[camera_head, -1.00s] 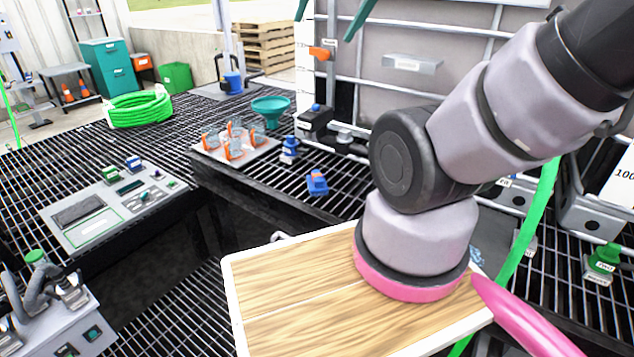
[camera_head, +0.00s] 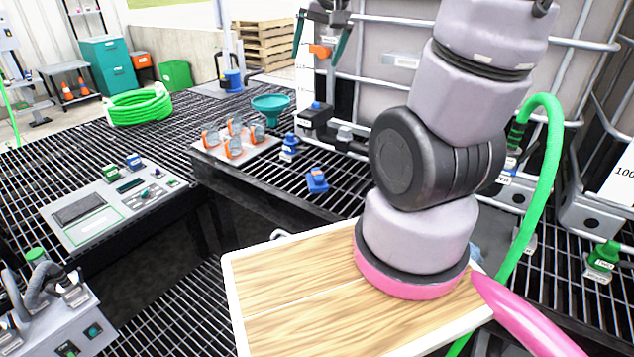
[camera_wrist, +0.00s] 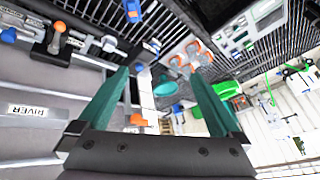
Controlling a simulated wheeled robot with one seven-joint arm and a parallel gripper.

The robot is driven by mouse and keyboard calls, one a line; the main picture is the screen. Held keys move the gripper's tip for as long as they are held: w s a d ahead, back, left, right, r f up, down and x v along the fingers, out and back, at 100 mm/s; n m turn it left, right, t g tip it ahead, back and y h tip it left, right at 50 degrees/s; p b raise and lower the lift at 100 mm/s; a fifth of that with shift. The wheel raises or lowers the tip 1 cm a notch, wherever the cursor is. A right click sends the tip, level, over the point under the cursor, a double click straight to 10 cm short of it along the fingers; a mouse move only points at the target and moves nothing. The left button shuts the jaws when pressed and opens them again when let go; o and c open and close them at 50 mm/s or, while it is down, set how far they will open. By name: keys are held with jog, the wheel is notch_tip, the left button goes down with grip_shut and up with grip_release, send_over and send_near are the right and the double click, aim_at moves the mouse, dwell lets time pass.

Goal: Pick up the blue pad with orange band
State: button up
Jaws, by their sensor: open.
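The blue pad with an orange band (camera_head: 317,181) lies on the black grating in the head view, right of the front end of the clamp tray and behind the wooden board. My gripper (camera_head: 320,52) is high at the top of the head view, in front of the white tank and well above the pad. Its teal fingers are spread with nothing between them, as the wrist view also shows (camera_wrist: 160,76). Small blue things appear beyond the fingers in the wrist view, but I cannot tell which is the pad.
A tray (camera_head: 205,150) with orange-and-clear pieces and a teal funnel (camera_head: 270,105) stand left of the pad. A blue-topped fitting (camera_head: 289,147) and a black valve block (camera_head: 316,122) are close behind it. A green hose (camera_head: 545,160) arches at right. Bare grating surrounds the pad.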

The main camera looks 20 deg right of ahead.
jog(key=w+d+x, duration=0.1)
jog(key=d+x, duration=0.2)
jog(key=x, duration=0.9)
jog(key=n+g+h, duration=0.1)
jog(key=n+g, duration=0.1)
send_over(317, 174)
jog(key=s+a, duration=0.1)
jog(key=s, duration=0.3)
notch_tip(317, 174, down, 25)
jog(key=shift+h, duration=0.3)
jog(key=x, duration=0.4)
jog(key=shift+w+f, duration=0.15)
jog(key=shift+w+x, duration=0.2)
jog(key=shift+x, duration=2.9)
jog(key=shift+d, duration=0.15)
jog(key=shift+c, duration=0.3)
jog(key=c, duration=1.3)
jog(key=shift+o, duration=0.2)
